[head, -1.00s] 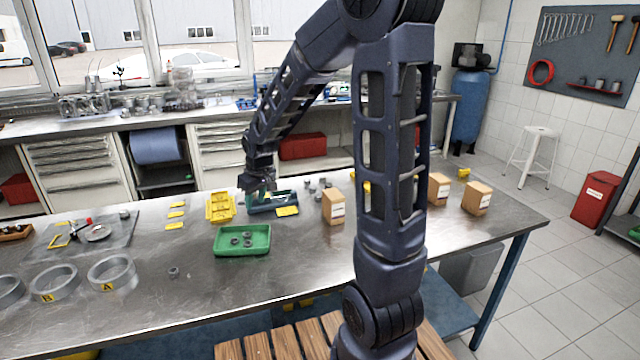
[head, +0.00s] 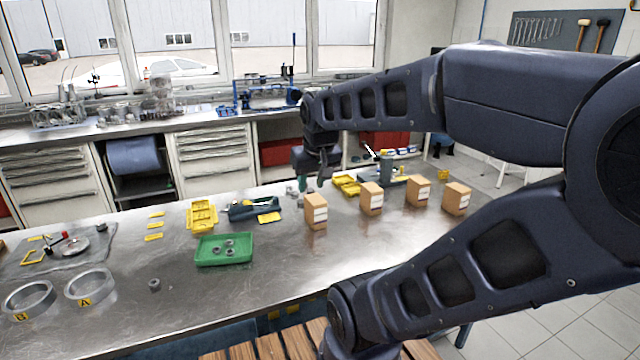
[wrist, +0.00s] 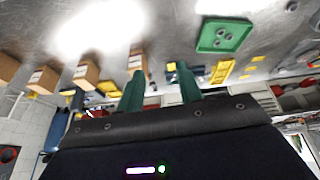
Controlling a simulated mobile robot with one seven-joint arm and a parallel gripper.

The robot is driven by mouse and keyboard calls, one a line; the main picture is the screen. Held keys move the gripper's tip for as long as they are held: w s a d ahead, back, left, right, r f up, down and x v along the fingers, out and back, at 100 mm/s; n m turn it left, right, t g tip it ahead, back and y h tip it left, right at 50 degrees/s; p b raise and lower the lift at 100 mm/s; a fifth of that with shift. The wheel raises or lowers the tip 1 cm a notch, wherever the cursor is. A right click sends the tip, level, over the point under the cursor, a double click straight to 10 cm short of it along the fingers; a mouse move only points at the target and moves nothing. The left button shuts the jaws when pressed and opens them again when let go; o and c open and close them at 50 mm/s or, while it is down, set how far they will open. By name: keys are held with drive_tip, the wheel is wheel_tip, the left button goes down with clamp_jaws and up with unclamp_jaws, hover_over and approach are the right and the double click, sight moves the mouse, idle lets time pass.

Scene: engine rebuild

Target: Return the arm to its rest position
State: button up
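My gripper (head: 313,181) hangs from my dark blue arm above the far part of the steel table, behind the cardboard boxes. In the wrist view its two green fingers (wrist: 160,92) stand well apart with nothing between them. The fingers look open and empty. In the head view the gripper is small and partly dark. My arm arches across the right half of the head view, with its elbow link high at the upper right.
Several cardboard boxes (head: 371,198) stand on the table (head: 330,250) below my arm. A green tray (head: 224,250) with small metal parts, a yellow tray (head: 202,216) and metal rings (head: 91,287) lie left. The table's front middle is clear.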

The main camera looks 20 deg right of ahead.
drive_tip(key=s, duration=0.1)
drive_tip(key=s+d, duration=0.1)
drive_tip(key=shift+s+d+r+m, duration=0.1)
drive_tip(key=shift+s+r+m, duration=0.05)
drive_tip(key=shift+s+m, duration=0.15)
idle(2.2)
